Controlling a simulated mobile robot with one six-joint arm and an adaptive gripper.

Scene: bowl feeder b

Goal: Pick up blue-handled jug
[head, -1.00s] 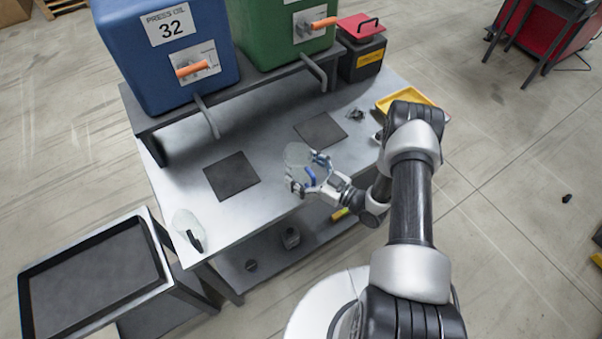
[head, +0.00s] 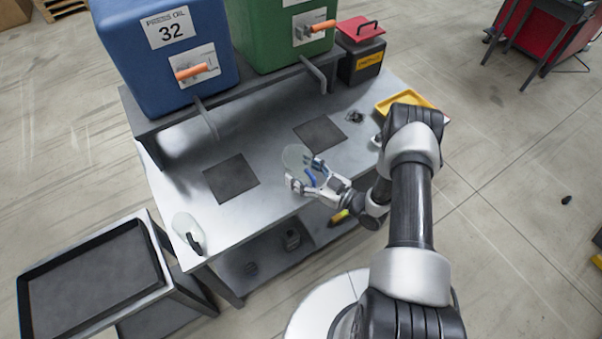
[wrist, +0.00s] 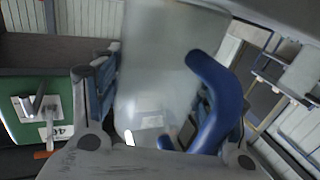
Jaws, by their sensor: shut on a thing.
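The blue-handled jug (head: 296,157) is a clear, pale vessel with a blue handle (head: 311,177), near the front edge of the metal bench. My gripper (head: 305,177) is at the jug, with its fingers on either side. In the wrist view the jug's translucent body (wrist: 165,75) fills the middle between my fingers, and the blue handle (wrist: 222,105) shows at the right finger. My gripper is shut on the jug. I cannot tell whether the jug's base touches the bench. A second clear jug with a black handle (head: 195,242) stands at the bench's left front corner.
Blue (head: 165,60) and green (head: 275,50) oil tanks with orange-handled taps stand on a raised shelf at the back. Two dark mats (head: 231,178) lie on the bench (head: 185,205). A yellow tray (head: 400,102) is at right; a black-tray cart (head: 95,285) stands at left.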

